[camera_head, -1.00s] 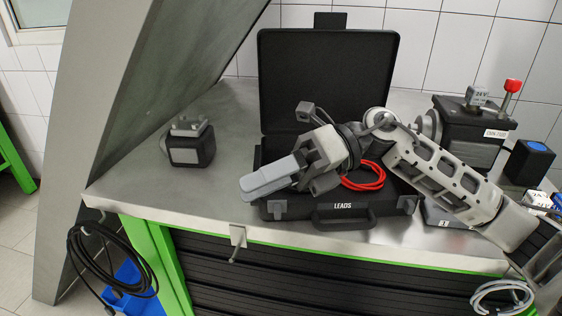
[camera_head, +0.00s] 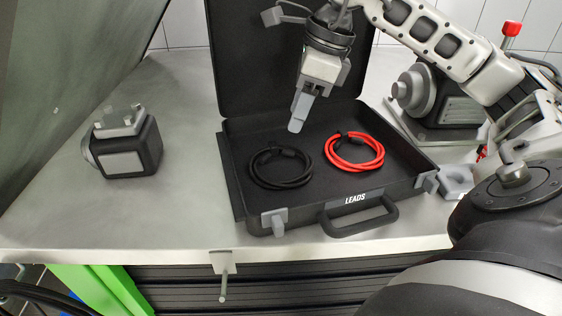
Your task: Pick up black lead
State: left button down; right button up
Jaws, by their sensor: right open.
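The black lead (camera_head: 281,168) lies coiled in the left half of the open black case (camera_head: 237,190), which is labelled LEADS. A red lead (camera_head: 355,152) lies coiled to its right in the same case. My right gripper (camera_head: 299,118) hangs above the case, pointing down, a little above and behind the black lead and apart from it. Its fingers overlap from this side, and nothing shows between them. My left gripper is not in view.
A dark motor-like block (camera_head: 124,146) stands on the metal bench (camera_head: 120,220) at left. A pump unit (camera_head: 437,98) stands at right behind the case. The raised case lid (camera_head: 240,60) is behind my gripper. A clamp (camera_head: 224,264) sits at the bench's front edge.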

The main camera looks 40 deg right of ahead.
aim_at(288, 146)
jog(key=x, duration=0.6)
jog(key=shift+f+b, duration=0.3)
jog(key=shift+b, duration=0.1)
jog(key=shift+s, duration=0.1)
grip_shut()
